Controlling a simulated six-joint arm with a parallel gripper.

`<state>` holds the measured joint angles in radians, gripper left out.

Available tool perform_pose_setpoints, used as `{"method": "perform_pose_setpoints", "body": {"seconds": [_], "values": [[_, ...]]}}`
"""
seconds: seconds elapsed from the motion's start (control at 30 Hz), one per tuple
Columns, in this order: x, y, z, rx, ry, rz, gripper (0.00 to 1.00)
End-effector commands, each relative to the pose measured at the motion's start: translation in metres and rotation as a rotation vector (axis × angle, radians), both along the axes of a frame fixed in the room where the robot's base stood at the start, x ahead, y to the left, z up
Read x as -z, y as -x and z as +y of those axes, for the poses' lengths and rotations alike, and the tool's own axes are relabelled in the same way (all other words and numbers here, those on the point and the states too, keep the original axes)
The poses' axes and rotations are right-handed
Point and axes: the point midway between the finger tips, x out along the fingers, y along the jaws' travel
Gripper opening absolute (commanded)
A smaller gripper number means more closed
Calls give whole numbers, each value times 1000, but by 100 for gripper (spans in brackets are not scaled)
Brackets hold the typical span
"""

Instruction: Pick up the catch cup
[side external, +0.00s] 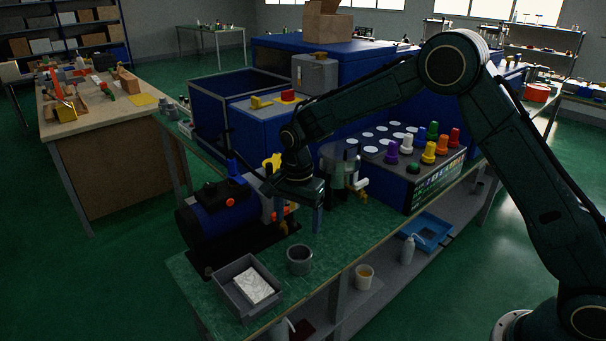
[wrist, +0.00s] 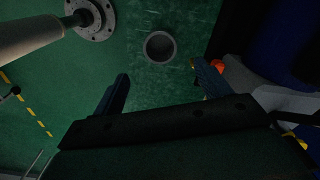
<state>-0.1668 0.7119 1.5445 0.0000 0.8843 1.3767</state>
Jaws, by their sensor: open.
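The catch cup is taken to be the small grey round cup (side external: 299,260), standing upright on the green bench top near its front edge. In the wrist view the cup (wrist: 160,46) shows its round open mouth, beyond my fingertips and roughly centred between them. My gripper (side external: 300,216) is above the bench, higher than the cup and apart from it. In the wrist view my gripper (wrist: 162,83) has its two fingers wide apart with nothing between them.
A grey tray (side external: 228,292) with a white block stands left of the cup. A dark blue cylindrical machine (side external: 215,212) lies behind it, close to my gripper. A box with coloured knobs (side external: 410,178) stands to the right. The bench edge is close to the cup.

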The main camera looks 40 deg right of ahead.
Motion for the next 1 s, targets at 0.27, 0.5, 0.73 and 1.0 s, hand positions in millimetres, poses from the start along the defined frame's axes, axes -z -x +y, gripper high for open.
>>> {"method": "perform_pose_setpoints", "body": {"seconds": [0.27,0.5,0.73,1.0], "values": [[24,1,0,-1,0,4,76],[60,1,-1,-1,1,5,76],[82,1,0,-1,1,2,76],[86,1,0,-1,0,1,76]]}}
